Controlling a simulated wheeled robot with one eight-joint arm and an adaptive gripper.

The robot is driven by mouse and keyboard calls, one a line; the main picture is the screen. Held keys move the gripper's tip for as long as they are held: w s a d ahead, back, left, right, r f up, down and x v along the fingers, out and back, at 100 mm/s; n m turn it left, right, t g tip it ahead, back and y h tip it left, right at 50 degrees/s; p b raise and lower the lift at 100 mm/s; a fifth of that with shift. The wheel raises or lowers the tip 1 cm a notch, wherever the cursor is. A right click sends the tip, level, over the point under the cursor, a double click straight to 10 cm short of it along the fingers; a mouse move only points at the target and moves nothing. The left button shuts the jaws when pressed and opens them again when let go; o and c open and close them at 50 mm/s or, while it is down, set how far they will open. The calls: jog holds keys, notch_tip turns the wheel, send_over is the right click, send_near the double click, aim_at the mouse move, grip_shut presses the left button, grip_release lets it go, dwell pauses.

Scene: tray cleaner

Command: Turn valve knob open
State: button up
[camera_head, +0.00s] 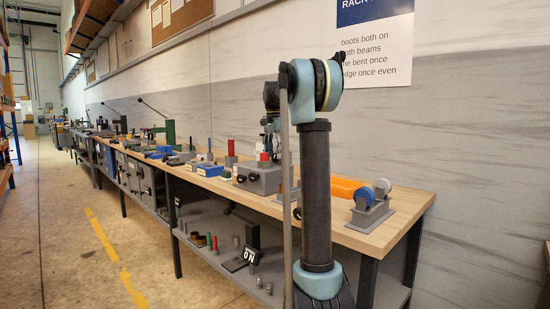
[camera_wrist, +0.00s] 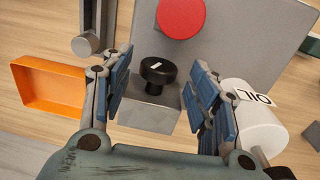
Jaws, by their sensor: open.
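The valve knob (camera_wrist: 158,71) is a black round knob with a small white mark on its top. It sits on a grey block in the wrist view, just below a red round cap (camera_wrist: 181,16). My gripper (camera_wrist: 155,92) is open, with one blue-padded finger on each side of the knob and visible space between knob and pads. In the wrist view I cannot tell how far the fingertips are above the block. In the head view my arm covers part of the bench and the gripper's contact is not clear.
An orange tray (camera_wrist: 48,87) lies left of the gripper. A white cylinder labelled OIL (camera_wrist: 250,118) stands close by the right finger. A grey bar (camera_wrist: 86,30) is at the upper left. The wooden bench (camera_head: 385,236) also carries a tape dispenser (camera_head: 371,204) at its right end.

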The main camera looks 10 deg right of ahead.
jog(key=shift+f, duration=0.55)
jog(key=c, duration=1.1)
jog(key=shift+o, duration=0.2)
